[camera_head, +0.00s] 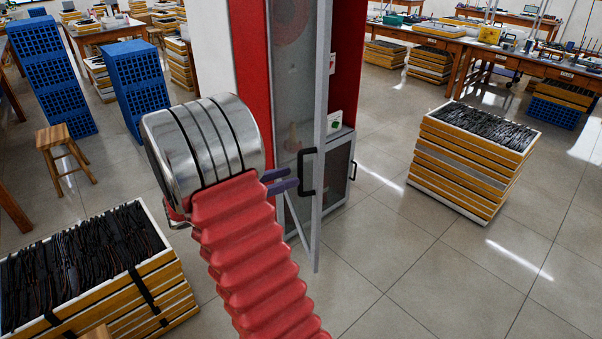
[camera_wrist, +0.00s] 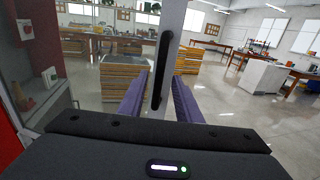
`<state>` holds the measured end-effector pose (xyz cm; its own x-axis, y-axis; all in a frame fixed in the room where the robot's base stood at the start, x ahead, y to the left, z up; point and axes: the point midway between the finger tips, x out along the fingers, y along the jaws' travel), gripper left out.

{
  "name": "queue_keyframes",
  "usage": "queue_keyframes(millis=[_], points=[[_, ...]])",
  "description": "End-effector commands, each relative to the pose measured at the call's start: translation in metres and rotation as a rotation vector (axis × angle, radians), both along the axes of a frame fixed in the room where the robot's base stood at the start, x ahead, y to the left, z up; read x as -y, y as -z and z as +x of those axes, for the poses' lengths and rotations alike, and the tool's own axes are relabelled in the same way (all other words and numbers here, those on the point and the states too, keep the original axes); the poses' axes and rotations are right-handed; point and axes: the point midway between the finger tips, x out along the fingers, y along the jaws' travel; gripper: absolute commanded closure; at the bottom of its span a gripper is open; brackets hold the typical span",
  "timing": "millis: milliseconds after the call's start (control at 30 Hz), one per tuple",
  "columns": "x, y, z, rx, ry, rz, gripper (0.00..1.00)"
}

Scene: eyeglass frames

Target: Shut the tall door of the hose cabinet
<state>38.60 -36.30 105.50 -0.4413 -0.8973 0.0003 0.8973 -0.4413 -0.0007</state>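The red hose cabinet (camera_head: 345,60) stands upright in the middle of the head view. Its tall glass door (camera_head: 321,90) stands open, swung out toward me. The door's black handle (camera_head: 307,172) is on its free edge. My gripper (camera_head: 294,180) is at handle height, with its two purple fingers pointing at the handle. In the wrist view, the handle (camera_wrist: 161,70) appears upright between the two fingers (camera_wrist: 160,85), with a gap on each side. The gripper is open. How far the fingers reach past the handle is hard to tell.
A low cabinet compartment with a grey door (camera_head: 338,178) sits behind the tall door. A stack of yellow trays (camera_head: 462,165) stands on the right, another (camera_head: 150,295) at the lower left. A wooden stool (camera_head: 62,150) is at left. The tiled floor between is clear.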

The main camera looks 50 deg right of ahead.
Motion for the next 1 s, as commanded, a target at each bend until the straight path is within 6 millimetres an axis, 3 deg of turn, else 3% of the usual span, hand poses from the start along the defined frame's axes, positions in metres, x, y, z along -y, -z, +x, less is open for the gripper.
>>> queue_keyframes(millis=[300,700,1000], points=[[0.039,0.0,-0.019,0.0,0.002,0.001,0.69],[0.046,0.0,-0.023,0.0,0.0,0.0,0.69],[0.046,0.0,-0.023,0.0,0.0,0.0,0.89]])
